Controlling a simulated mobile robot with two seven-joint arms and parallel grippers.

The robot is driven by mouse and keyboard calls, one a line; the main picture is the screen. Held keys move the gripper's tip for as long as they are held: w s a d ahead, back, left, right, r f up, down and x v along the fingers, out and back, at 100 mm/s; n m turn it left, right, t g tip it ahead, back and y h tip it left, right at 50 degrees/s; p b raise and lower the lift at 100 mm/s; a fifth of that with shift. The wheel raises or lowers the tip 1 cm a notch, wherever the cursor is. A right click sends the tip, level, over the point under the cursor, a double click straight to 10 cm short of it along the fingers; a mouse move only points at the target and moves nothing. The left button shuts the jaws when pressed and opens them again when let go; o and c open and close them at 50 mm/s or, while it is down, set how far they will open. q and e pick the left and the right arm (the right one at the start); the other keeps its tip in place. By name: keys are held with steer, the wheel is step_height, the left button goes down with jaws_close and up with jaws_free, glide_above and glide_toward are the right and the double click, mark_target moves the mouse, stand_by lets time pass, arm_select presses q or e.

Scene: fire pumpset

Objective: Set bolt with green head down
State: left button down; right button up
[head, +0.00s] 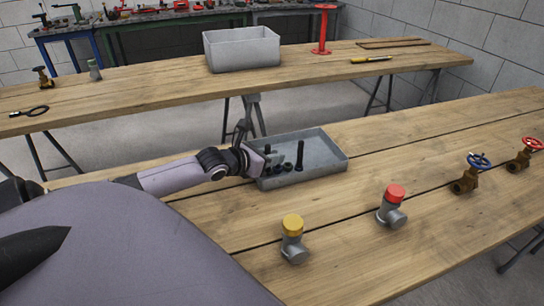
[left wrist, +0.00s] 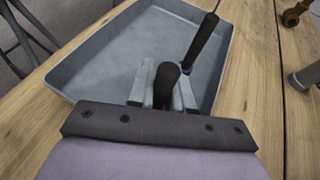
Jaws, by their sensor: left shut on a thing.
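A grey tray (head: 325,160) lies on the near wooden table; its wall also shows in the left wrist view (left wrist: 62,75). My left gripper (head: 266,160) is over the tray's left part. In the left wrist view, its fingers (left wrist: 163,92) are shut on a dark bolt (left wrist: 167,76), whose rounded end shows between them. No green shows on it from here; its other end is hidden. A tall dark bolt (head: 300,154) stands upright in the tray, with blue near its base in the left wrist view (left wrist: 201,42). My right gripper is not in view.
Small dark parts (head: 287,167) lie beside the tall bolt. To the right are a yellow-capped fitting (head: 293,240), a red-capped fitting (head: 392,206), a blue-wheeled valve (head: 471,173) and a red-wheeled valve (head: 524,155). A grey bin (head: 242,50) stands on the far table.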

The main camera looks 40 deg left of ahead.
arm_select(q)
steer(key=c, duration=1.4)
jaws_free()
steer(key=shift+f, duration=0.15)
steer(key=shift+c, duration=0.2)
steer(key=o, duration=0.4)
steer(key=shift+r, duration=0.2)
steer(key=shift+p+v, duration=0.55)
steer(key=shift+v, duration=2.4)
steer(key=p+v, duration=0.1)
steer(key=v, duration=0.5)
steer(key=shift+p, duration=0.35)
steer(key=shift+s, duration=0.1)
